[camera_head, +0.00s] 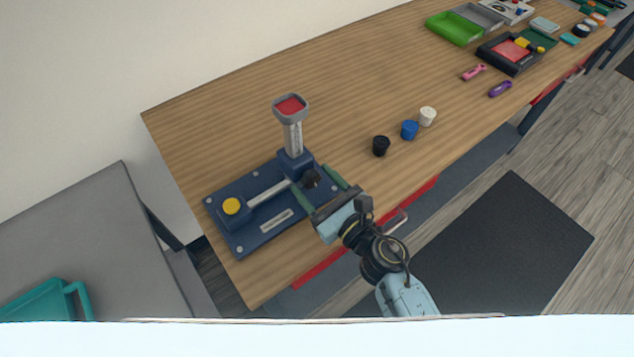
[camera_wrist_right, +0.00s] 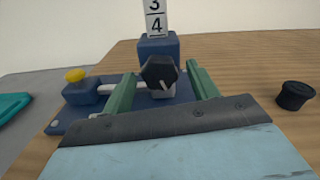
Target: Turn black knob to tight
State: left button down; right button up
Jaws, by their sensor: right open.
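The black knob (camera_head: 310,178) sits on the side of the post base of a dark blue fixture (camera_head: 232,238) on the table. In the right wrist view the knob (camera_wrist_right: 157,70) is a faceted black disc with a pale pointer mark towards its lower right. My right gripper (camera_head: 312,182) has green fingers spread apart, one on each side of the knob. In its wrist view the fingers (camera_wrist_right: 161,76) show visible gaps to the knob and do not appear to touch it. My left gripper is not in view.
The fixture has a yellow button (camera_head: 231,206) and an upright scale post (camera_head: 292,138) with a red top. A black cap (camera_head: 381,145), a blue cap (camera_head: 410,129) and a white cap (camera_head: 428,116) stand to the right. Trays (camera_head: 453,28) lie farther back. The table's middle is clear.

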jog(key=c, duration=1)
